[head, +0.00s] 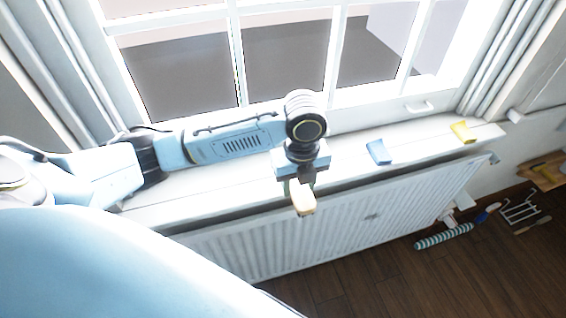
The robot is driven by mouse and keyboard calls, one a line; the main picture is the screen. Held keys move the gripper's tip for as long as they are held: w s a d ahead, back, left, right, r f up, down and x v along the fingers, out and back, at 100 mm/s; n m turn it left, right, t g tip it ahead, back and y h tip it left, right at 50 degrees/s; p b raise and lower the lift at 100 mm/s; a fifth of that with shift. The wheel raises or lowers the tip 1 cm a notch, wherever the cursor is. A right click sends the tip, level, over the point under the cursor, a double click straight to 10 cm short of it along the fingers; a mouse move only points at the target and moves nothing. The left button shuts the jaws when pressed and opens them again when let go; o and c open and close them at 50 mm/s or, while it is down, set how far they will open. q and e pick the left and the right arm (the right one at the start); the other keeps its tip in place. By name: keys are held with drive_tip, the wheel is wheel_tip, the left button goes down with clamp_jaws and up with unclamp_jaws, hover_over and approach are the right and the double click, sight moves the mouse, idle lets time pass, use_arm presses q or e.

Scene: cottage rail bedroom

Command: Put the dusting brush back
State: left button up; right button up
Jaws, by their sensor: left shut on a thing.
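My left arm reaches in from the left along the window sill. Its gripper (301,183) points down at the sill's front edge, above the radiator. It is shut on a small cream-yellow piece (303,200), partly hidden by the fingers. I cannot tell from this view whether this piece is the dusting brush. On the floor at the right lies a thin brush-like thing with a wooden handle (532,225), well away from the gripper. My right gripper is not in view.
A blue block (378,151) and a yellow block (463,132) sit on the white sill (420,137), right of the gripper. The radiator (340,232) is below. A striped roll (443,237) and white wire rack (519,209) lie on the wooden floor.

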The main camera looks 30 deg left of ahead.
use_arm(q)
drive_tip(key=w+a, duration=0.2)
drive_tip(key=a, duration=0.1)
drive_tip(key=w+a+f, duration=0.1)
drive_tip(key=w+a, duration=0.2)
drive_tip(key=w+a+f, duration=0.1)
drive_tip(key=w+a, duration=0.1)
drive_tip(key=a, duration=0.1)
drive_tip(key=shift+w+f, duration=0.2)
drive_tip(key=shift+w, duration=0.2)
wheel_tip(320, 180, down, 4)
drive_tip(key=shift+r, duration=0.1)
drive_tip(key=shift+a+f, duration=0.15)
drive_tip(key=shift+f, duration=0.25)
drive_tip(key=o, duration=0.9)
drive_tip(key=shift+w, duration=0.1)
wheel_tip(320, 180, up, 12)
drive_tip(key=shift+r+p, duration=0.1)
drive_tip(key=shift+p, duration=0.25)
